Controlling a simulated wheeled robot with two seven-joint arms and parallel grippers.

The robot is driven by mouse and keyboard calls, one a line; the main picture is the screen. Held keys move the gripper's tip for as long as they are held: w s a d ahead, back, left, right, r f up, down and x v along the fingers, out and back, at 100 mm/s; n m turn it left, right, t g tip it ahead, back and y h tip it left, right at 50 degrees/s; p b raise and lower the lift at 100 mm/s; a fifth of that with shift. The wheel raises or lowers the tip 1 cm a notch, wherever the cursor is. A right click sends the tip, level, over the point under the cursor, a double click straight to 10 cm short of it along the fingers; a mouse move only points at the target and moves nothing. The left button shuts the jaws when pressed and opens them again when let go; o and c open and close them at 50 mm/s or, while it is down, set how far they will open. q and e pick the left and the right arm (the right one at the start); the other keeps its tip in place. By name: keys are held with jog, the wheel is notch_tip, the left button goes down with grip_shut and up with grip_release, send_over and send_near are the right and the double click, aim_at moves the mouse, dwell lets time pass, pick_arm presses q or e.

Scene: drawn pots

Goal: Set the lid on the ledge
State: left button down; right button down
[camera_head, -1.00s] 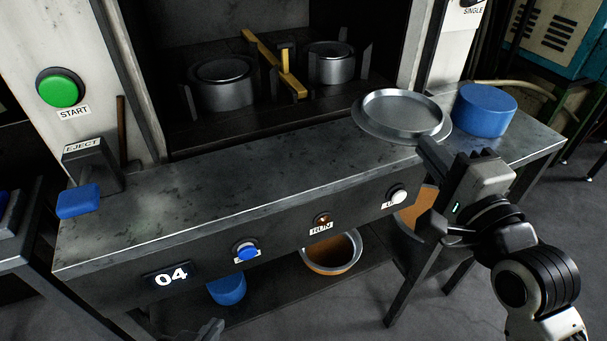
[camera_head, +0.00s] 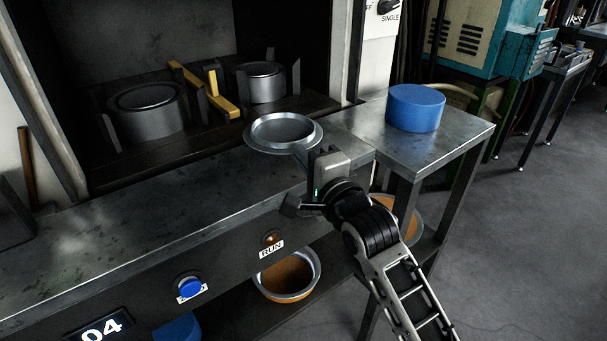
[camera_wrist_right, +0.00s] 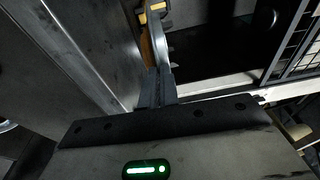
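The lid (camera_head: 283,130) is a round, shallow grey metal dish with a wide rim. In the head view it lies about level over the ledge (camera_head: 215,195), in front of the pots. Whether it touches the ledge or is slightly above it, I cannot tell. My right gripper (camera_head: 303,156) is at the lid's near right rim, with its fingers closed on it. In the right wrist view the fingers (camera_wrist_right: 156,90) are together on a thin grey and orange-brown edge, which looks like the lid's rim (camera_wrist_right: 157,45). My left gripper is out of view.
Two lidded pots (camera_head: 148,110) stand in the dark recess behind, with a yellow bar (camera_head: 205,88) between them. A blue cylinder (camera_head: 415,108) stands on the side table to the right. Orange-lined bowls (camera_head: 287,275) sit below. The ledge's left part is clear.

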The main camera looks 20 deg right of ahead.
notch_tip(320, 180, down, 3)
dwell(0.3)
jog(key=shift+f, duration=0.15)
jog(key=c, duration=1.9)
grip_release()
jog(key=shift+c, duration=0.2)
